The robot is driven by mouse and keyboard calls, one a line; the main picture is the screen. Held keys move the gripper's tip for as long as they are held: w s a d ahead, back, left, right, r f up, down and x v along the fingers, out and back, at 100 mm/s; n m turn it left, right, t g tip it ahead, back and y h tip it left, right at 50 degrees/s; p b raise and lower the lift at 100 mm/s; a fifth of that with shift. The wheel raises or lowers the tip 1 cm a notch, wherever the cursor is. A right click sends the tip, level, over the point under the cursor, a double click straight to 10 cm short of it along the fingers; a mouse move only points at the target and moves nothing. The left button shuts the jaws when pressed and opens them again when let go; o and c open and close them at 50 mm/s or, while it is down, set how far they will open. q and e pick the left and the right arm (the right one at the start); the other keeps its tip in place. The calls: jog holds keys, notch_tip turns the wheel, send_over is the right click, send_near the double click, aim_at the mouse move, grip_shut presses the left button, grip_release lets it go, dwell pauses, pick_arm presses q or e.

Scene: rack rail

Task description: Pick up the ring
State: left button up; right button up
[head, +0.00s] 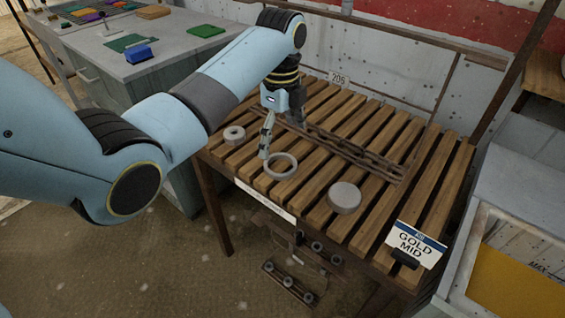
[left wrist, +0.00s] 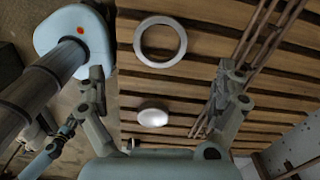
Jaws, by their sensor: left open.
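A pale thin ring (head: 280,178) lies flat on a slatted wooden table, near its front edge. It also shows in the left wrist view (left wrist: 160,65), whole and uncovered, towards the top. My left gripper (head: 281,137) is over the table just behind and above the ring in the head view. Its two fingers are wide apart in the left wrist view (left wrist: 160,84), with nothing between them in their grip. The ring appears beyond the fingertips, apart from them.
A small thick disc with a hole (head: 228,136) lies left of the ring, and a solid pale disc (head: 345,195) lies right. Dark rails (head: 350,150) run along the table behind. A sign reading "GOLD MID" (head: 419,245) stands at the right front. A grey cabinet (head: 170,65) stands left.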

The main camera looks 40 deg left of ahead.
aim_at(280, 168)
pick_arm(q)
notch_tip(280, 168, down, 2)
jog(key=shift+f, duration=0.1)
notch_tip(280, 168, down, 5)
jog(key=shift+a+f, duration=0.15)
jog(key=shift+f, duration=0.05)
jog(key=c, duration=1.3)
jog(key=shift+o, duration=0.2)
jog(key=shift+r, duration=0.15)
